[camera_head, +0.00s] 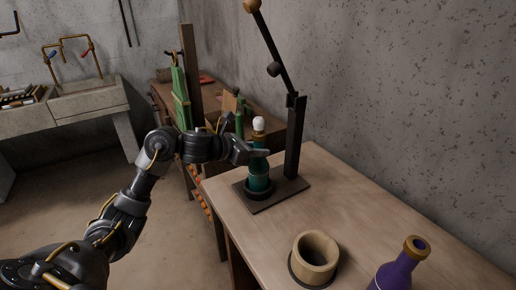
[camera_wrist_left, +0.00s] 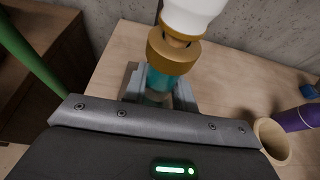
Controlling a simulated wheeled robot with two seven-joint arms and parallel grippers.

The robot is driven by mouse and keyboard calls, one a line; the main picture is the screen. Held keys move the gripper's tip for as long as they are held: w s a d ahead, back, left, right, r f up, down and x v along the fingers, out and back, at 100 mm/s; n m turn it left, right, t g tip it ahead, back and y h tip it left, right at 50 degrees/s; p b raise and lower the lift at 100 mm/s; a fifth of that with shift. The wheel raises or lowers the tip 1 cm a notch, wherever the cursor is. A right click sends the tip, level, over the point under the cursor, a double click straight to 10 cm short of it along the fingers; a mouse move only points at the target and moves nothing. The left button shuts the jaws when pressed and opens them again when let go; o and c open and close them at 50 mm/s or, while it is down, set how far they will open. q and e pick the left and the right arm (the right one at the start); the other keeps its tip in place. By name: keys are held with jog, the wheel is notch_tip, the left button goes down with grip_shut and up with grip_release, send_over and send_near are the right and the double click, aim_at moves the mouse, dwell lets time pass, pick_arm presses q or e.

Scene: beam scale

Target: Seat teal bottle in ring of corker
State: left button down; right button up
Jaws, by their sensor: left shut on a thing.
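The teal bottle (camera_head: 259,178) stands upright with a gold neck and a white top. Its lower end is within the dark ring (camera_head: 259,197) on the base plate of the corker (camera_head: 292,137); whether it touches the bottom is hidden. My left gripper (camera_head: 258,154) is shut on the bottle's upper part. The left wrist view shows the teal glass (camera_wrist_left: 163,80) between the fingers (camera_wrist_left: 158,97), below the gold collar and white top. The corker's lever is raised, slanting up to the left. My right gripper is out of view.
A round tan cup (camera_head: 317,247) and a purple bottle (camera_head: 397,270) stand on the table (camera_head: 345,200) nearer me. A concrete wall is behind the corker. A green bottle (camera_head: 239,122) and a wooden bench lie beyond. The table right of the corker is clear.

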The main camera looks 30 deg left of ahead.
pick_arm(q)
jog(key=shift+r, duration=0.15)
jog(key=shift+f, duration=0.2)
jog(key=c, duration=1.3)
grip_release()
jog(key=shift+c, duration=0.2)
jog(key=shift+o, duration=1.1)
jog(key=shift+r, duration=0.15)
jog(key=b+v, duration=0.2)
jog(key=v, duration=1)
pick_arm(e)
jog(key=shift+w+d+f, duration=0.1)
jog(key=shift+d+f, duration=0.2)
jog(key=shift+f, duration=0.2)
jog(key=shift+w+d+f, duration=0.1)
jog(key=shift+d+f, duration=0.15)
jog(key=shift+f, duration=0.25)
